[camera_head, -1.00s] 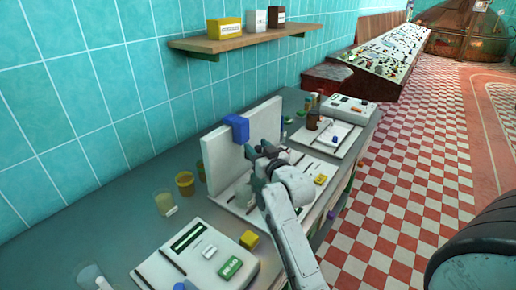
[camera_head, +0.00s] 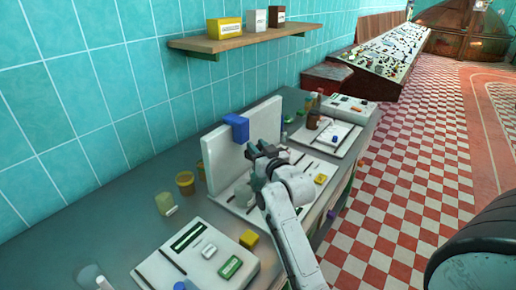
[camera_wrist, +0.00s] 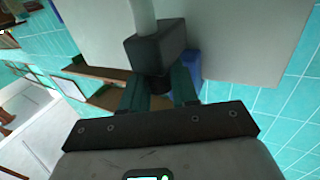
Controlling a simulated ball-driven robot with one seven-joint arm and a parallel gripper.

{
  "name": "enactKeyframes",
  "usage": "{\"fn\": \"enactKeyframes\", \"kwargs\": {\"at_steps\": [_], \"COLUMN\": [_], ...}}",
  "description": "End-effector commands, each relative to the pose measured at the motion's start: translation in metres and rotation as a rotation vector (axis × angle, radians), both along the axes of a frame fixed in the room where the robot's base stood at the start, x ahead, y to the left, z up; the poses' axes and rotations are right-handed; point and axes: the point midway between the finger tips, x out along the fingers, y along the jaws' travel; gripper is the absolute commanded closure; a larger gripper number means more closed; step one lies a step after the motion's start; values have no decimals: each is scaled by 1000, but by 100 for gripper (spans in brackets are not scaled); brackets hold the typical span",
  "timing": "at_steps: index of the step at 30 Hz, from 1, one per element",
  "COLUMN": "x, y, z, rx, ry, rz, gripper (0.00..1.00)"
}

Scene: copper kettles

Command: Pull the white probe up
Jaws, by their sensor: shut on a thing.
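The white probe (camera_wrist: 144,14) shows in the wrist view as a pale rod joined to a dark block (camera_wrist: 155,45). My gripper (camera_wrist: 160,82) is shut on the dark round end below that block, one finger on each side. The far end of the rod runs out of the picture at the top.
A white device (camera_head: 205,262) with a green key stands on the grey bench (camera_head: 110,235) at the front. Yellow cups (camera_head: 185,182) are left of the panel. Another white device (camera_head: 325,137) is behind. A wooden shelf (camera_head: 240,41) is on the tiled wall.

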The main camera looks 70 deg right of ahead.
Motion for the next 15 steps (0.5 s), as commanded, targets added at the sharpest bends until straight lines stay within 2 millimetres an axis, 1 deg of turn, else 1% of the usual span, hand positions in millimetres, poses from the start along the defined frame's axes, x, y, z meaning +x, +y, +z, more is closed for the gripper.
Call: {"fn": "enactKeyframes", "kwargs": {"at_steps": [5, 9, 12, 15], "x": [0, 0, 0, 0], "y": [0, 0, 0, 0], "z": [24, 50, 67, 73], "rx": [-1, -1, -3, -1], "ry": [-1, 0, -2, 0], "rz": [0, 0, 0, 0], "gripper": [100, 100, 100, 100]}}
